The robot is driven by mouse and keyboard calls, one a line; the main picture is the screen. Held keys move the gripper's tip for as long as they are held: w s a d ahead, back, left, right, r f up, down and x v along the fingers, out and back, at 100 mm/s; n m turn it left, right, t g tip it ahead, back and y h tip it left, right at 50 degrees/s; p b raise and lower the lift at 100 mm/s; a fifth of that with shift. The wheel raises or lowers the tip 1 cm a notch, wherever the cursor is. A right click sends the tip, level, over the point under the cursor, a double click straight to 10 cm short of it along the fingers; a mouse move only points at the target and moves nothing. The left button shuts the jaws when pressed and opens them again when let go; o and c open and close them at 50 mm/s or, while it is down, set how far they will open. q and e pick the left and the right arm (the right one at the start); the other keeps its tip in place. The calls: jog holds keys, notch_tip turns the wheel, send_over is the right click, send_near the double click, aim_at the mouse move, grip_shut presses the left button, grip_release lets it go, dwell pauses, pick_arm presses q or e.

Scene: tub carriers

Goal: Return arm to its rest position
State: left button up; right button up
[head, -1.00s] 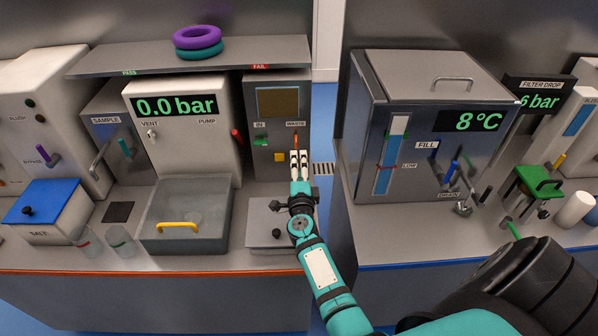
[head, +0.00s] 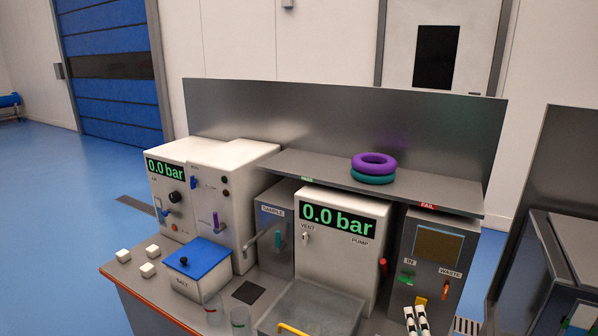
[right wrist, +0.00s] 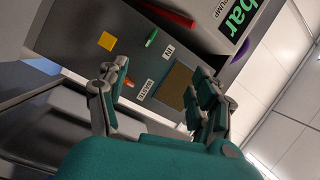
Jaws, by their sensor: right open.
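My right gripper (head: 416,316) shows at the bottom edge of the head view, its two pale fingers apart in front of the grey IN/WASTE unit (head: 408,243). Only the fingertips show there; the rest of that arm is below the frame. In the right wrist view the right gripper (right wrist: 155,98) is open with nothing between its fingers. Behind them are the IN and WASTE labels, a brown panel (right wrist: 177,84), a green lever (right wrist: 151,37) and a yellow square (right wrist: 107,41). I cannot see contact with the unit. My left gripper is out of view.
The white pump box (head: 340,250) with a 0.0 bar display stands beside the unit. A shelf (head: 300,170) above carries a purple ring (head: 374,163) on a teal ring (head: 372,178). A blue-lidded salt box (head: 198,262) stands left. Open blue floor (head: 60,220) lies further left.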

jog(key=s+a+f+n+g+y, duration=0.4)
jog(key=s+a+n+g+y, duration=0.3)
jog(key=s+a+n, duration=0.55)
jog(key=s+d+f+n+g+h, duration=0.1)
jog(key=s+n+g+h, duration=0.15)
jog(key=s, duration=0.75)
jog(key=s+d+f+n+g+h, duration=0.15)
jog(key=s+n+g, duration=0.25)
jog(key=s, duration=0.6)
notch_tip(320, 180, down, 31)
jog(key=s+g+b, duration=0.2)
jog(key=b, duration=0.2)
jog(key=s+d+f+g+b, duration=0.1)
jog(key=s+d+f+b, duration=0.1)
jog(key=s+f, duration=1.4)
jog(key=shift+s+d+f, duration=0.2)
jog(key=shift+d+f, duration=0.35)
jog(key=shift+f, duration=0.35)
